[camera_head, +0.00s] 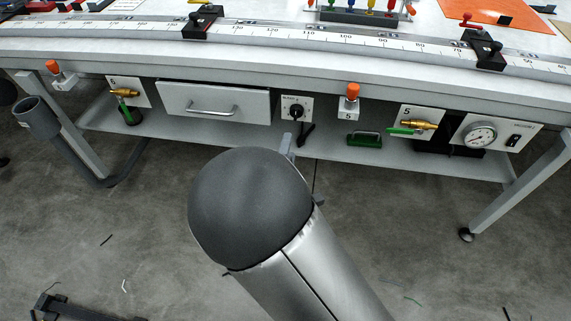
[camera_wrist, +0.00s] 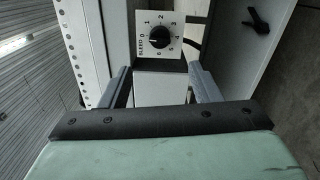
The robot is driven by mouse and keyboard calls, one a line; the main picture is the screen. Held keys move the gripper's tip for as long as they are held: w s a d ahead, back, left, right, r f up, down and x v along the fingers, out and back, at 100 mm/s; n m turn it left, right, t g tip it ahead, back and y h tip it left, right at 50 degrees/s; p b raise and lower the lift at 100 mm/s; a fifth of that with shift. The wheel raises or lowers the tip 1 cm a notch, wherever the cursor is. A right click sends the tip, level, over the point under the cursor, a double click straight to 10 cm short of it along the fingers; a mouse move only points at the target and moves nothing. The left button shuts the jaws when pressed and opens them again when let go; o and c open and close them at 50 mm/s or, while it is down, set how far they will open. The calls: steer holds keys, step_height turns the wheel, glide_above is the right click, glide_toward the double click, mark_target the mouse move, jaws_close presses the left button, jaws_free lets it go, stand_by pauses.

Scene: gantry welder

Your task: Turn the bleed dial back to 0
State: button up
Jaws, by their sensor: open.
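The bleed dial (camera_wrist: 159,36) is a round black knob on a white plate marked "BLEED" with numbers around it. It sits at the top middle of the wrist view, beyond my fingertips. I cannot clearly tell which number its pointer is at. My gripper (camera_wrist: 160,72) is open, with a finger on each side below the dial plate and nothing between them. In the head view the dial (camera_head: 297,110) is on the bench front, right of the drawer. There my own arm hides most of the gripper.
A drawer (camera_head: 213,102) with a bar handle is left of the dial. An orange-capped switch (camera_head: 352,95), a brass valve with a green lever (camera_head: 414,127) and a pressure gauge (camera_head: 480,134) are to the right. A lower shelf (camera_head: 235,141) runs beneath. The floor in front is mostly open.

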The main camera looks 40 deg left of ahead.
steer(key=shift+v, duration=2.35)
